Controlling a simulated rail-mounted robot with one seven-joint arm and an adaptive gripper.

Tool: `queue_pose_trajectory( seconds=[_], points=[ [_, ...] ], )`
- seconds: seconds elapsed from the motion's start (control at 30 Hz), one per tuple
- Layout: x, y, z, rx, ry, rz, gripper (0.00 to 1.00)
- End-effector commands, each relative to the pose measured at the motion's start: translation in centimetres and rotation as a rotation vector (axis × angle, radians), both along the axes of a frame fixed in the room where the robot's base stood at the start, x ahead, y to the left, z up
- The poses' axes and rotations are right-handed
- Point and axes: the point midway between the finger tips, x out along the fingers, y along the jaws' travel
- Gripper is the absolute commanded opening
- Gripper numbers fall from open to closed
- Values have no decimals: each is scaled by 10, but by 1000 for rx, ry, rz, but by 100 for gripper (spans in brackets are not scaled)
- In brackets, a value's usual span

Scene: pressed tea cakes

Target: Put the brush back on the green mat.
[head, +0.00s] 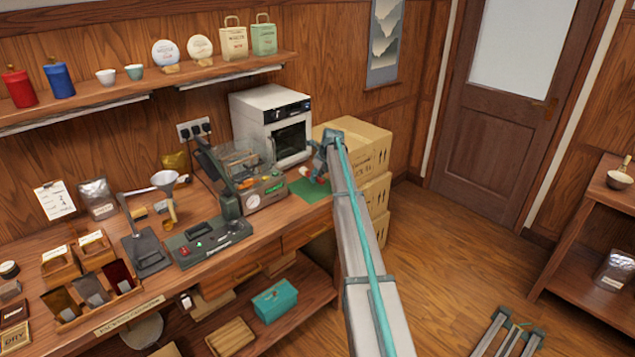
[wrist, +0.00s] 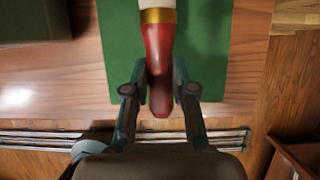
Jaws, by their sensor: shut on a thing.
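The brush (wrist: 159,50) has a red handle, a gold band and a pale head that runs out of the top of the wrist view. My gripper (wrist: 160,75) is shut on the red handle, one finger on each side. The green mat (wrist: 115,55) lies behind the brush in the wrist view. In the head view the mat (head: 316,193) is at the right end of the bench, with my gripper (head: 318,172) over it. My arm partly hides the mat there. I cannot tell whether the brush touches the mat.
A machine with a clear cover (head: 247,170) stands just left of the mat. A white oven (head: 272,122) is behind, and stacked cardboard boxes (head: 362,150) stand to the right. The bench's front edge is close to the mat.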

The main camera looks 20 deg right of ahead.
Motion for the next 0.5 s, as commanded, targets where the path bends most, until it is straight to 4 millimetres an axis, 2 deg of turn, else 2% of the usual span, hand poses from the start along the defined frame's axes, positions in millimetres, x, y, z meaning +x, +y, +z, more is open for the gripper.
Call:
queue_pose_trajectory(
  seconds=[0.2,0.4,0.5],
  points=[
    [7,-7,-13,1,1,-1,0],
    [6,-6,-36,1,0,-1,0],
    [6,-6,-41,0,-1,0,0]
  ],
)
